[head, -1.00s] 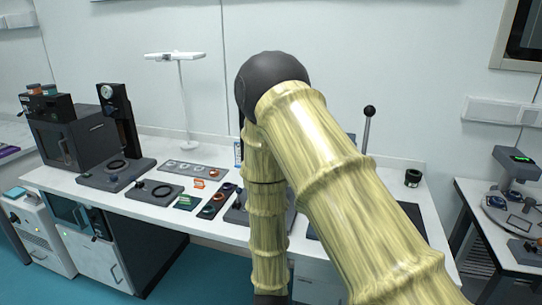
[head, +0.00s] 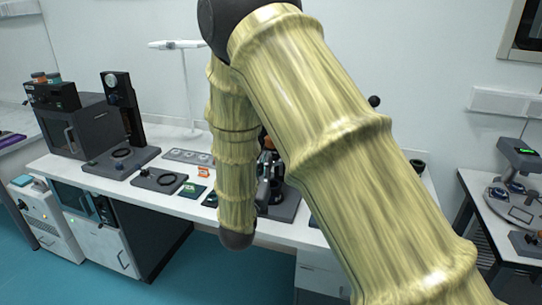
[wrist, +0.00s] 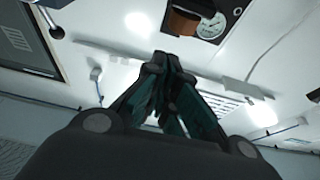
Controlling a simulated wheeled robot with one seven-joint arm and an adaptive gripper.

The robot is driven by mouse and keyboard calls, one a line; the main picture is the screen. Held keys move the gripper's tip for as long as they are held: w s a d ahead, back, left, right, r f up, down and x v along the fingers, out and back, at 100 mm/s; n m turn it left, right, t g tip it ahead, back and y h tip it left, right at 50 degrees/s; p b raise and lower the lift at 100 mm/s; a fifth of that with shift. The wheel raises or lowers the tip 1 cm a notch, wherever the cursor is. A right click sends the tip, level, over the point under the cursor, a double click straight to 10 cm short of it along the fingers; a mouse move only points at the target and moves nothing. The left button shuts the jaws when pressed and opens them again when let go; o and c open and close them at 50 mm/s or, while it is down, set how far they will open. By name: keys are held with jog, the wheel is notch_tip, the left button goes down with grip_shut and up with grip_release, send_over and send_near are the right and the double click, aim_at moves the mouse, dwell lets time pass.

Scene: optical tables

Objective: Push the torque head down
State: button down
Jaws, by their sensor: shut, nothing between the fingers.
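I cannot tell for sure which part is the torque head. A dark upright stand with a round dial (head: 112,82) is at the left of the bench. A dark apparatus (head: 285,205) stands mid-bench, mostly hidden behind my arm. In the wrist view a dark unit with a white round dial (wrist: 211,27) and a brown block shows at the top, beyond my fingertips and apart from them. My gripper (wrist: 164,62) is shut and empty, its fingertips together. In the head view my arm links hide most or all of it.
The white bench (head: 185,215) carries a ring fixture (head: 158,180), a strip with round recesses (head: 193,157) and small coloured parts. A white lamp stand (head: 188,90) rises behind. A black knob (head: 374,101) shows past my arm. A side table (head: 480,225) holds a microscope-like instrument.

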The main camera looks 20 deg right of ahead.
jog(key=p+x, duration=0.4)
jog(key=x, duration=0.5)
jog(key=shift+w+d+f+p, duration=0.1)
jog(key=shift+f+p, duration=0.2)
jog(key=shift+f, duration=0.65)
jog(key=shift+w+d+f+p, duration=0.1)
jog(key=shift+f+p, duration=0.15)
jog(key=shift+f, duration=0.7)
